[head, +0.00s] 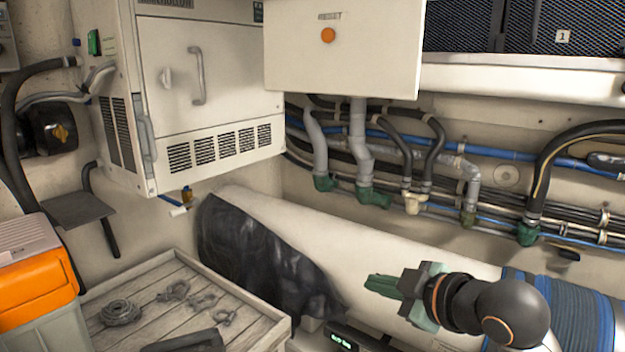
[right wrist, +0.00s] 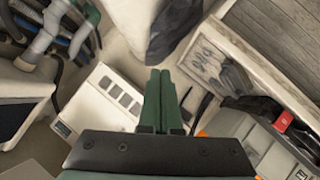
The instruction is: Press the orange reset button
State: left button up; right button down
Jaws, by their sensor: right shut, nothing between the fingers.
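The orange reset button (head: 328,35) is a small round disc on the front of a white box (head: 345,70) at the top middle of the head view, under a "RESET" label. My right gripper (head: 380,285) is low in the head view, well below and a little right of the button, with its green fingers pointing left. Its fingers are together and empty, and they also show in the right wrist view (right wrist: 160,100). The button does not show in the right wrist view. My left gripper is in neither view.
A white cabinet (head: 205,70) with a handle stands left of the button box. Pipes and hoses (head: 360,150) run below the box. A wooden crate (head: 240,305) with rope and shackles, a black cover (head: 260,255) and an orange-lidded case (head: 35,270) lie lower left.

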jog(key=s+d+f+m+g+h, duration=0.1)
jog(key=s+f+m, duration=0.15)
jog(key=f, duration=0.45)
jog(key=s+d+f+m+g+h, duration=0.1)
jog(key=s+d+f+m, duration=0.15)
jog(key=f, duration=0.35)
jog(key=s+d+f+m+g+h, duration=0.2)
jog(key=s+d+f+m+g, duration=0.15)
jog(key=s+f, duration=0.7)
jog(key=s+d+f+m+g+h, duration=0.2)
jog(key=s+d+f+m, duration=0.35)
jog(key=s, duration=0.75)
jog(key=w+a+f+n+t+y, duration=0.1)
jog(key=w+a+f+t, duration=0.1)
jog(key=f, duration=0.4)
jog(key=w+a+f+n+t+y, duration=0.1)
jog(key=w+a+f+t, duration=0.2)
jog(key=f, duration=0.3)
jog(key=shift+w+a+f+t, duration=0.15)
jog(key=shift+a+t, duration=0.2)
jog(key=shift+a, duration=0.25)
